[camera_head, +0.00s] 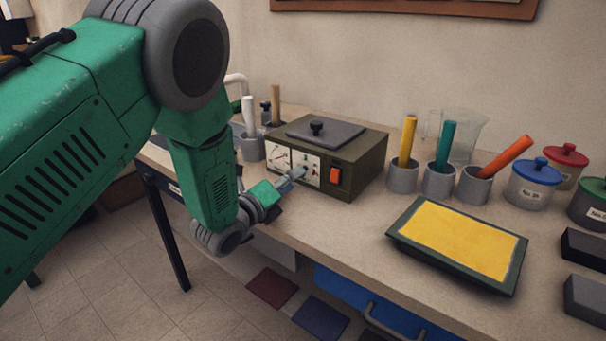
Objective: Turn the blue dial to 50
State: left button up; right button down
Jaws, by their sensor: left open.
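A dark olive box (357,163) with a grey lid and black knob on top stands on the bench, its front panel facing me. The white panel (278,158) carries a meter and small markings. An orange-red switch (335,176) sits at the panel's right. My left gripper (293,178) is open, its fingertips right at the panel's middle, left of the switch. I cannot clearly make out the blue dial; the fingers cover that part of the panel. Whether they touch it, and the dial's setting, I cannot tell. My right gripper is not in view.
Grey cups with yellow, teal and orange sticks (403,178) stand right of the box, before a clear beaker (466,131). A dark-rimmed tray (402,243) with a yellow surface lies near the front edge. Lidded jars (532,188) stand at right. Cups with sticks are left of the box.

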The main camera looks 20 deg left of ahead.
aim_at(300, 178)
pick_arm(q)
jog(key=w, duration=0.3)
jog(key=shift+w+a+f, duration=0.15)
jog(key=shift+w, duration=0.35)
jog(key=shift+d, duration=0.65)
jog(key=shift+c, duration=0.8)
jog(key=shift+d, duration=0.1)
jog(key=c, duration=0.7)
grip_shut()
jog(key=shift+w+a, duration=0.1)
jog(key=shift+a, duration=0.3)
